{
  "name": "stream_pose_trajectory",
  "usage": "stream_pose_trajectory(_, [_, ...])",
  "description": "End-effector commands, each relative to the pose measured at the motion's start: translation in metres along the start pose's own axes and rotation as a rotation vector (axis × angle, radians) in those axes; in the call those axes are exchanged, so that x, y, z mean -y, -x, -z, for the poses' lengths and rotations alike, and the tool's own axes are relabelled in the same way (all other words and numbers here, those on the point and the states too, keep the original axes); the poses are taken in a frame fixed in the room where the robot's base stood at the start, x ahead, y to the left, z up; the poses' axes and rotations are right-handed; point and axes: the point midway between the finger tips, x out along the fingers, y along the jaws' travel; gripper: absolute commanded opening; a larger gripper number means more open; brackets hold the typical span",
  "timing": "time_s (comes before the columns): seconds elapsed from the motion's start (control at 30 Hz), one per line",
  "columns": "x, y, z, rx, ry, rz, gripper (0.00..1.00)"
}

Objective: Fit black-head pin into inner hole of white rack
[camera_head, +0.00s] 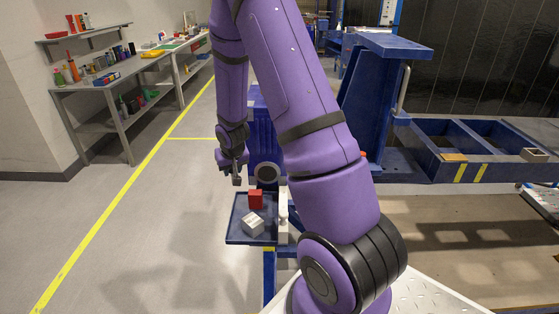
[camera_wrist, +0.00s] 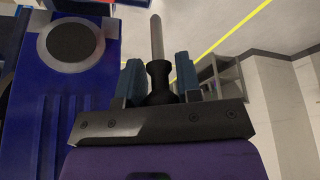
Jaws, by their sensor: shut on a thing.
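My gripper (camera_wrist: 159,72) is shut on the black-head pin. In the wrist view the black head (camera_wrist: 158,82) sits between the two blue-grey fingers, and the grey shaft (camera_wrist: 157,38) points away from the gripper. In the head view my gripper (camera_head: 237,178) hangs above and left of a blue tray (camera_head: 237,230), clear of it; the pin is too small to make out there. A white block (camera_head: 252,223) lies on the tray, and a narrow white piece (camera_head: 283,212) stands at its right side, partly hidden by my arm. I cannot tell which is the white rack, and no hole shows clearly.
A red block (camera_head: 255,199) is on the tray behind the white block. A blue machine housing with a round dark-centred hub (camera_head: 267,173) stands behind the tray, close to the gripper. A blue frame (camera_head: 380,110) stands at right. Open floor lies left of the tray.

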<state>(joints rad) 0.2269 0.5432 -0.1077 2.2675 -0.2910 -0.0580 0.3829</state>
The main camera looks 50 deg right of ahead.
Motion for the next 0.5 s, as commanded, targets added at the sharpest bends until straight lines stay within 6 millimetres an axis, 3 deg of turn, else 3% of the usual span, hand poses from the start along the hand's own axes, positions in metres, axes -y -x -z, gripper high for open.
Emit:
stream_pose_trajectory(0.03, [-0.030,0.002,-0.002,0.001,-0.061,-0.026,0.08])
stream_pose_trajectory(0.2, [-0.104,0.009,-0.016,0.001,-0.228,-0.093,0.08])
stream_pose_trajectory(0.33, [-0.143,0.014,-0.027,0.001,-0.320,-0.129,0.08])
stream_pose_trajectory(0.5, [-0.167,0.018,-0.035,-0.001,-0.378,-0.151,0.08])
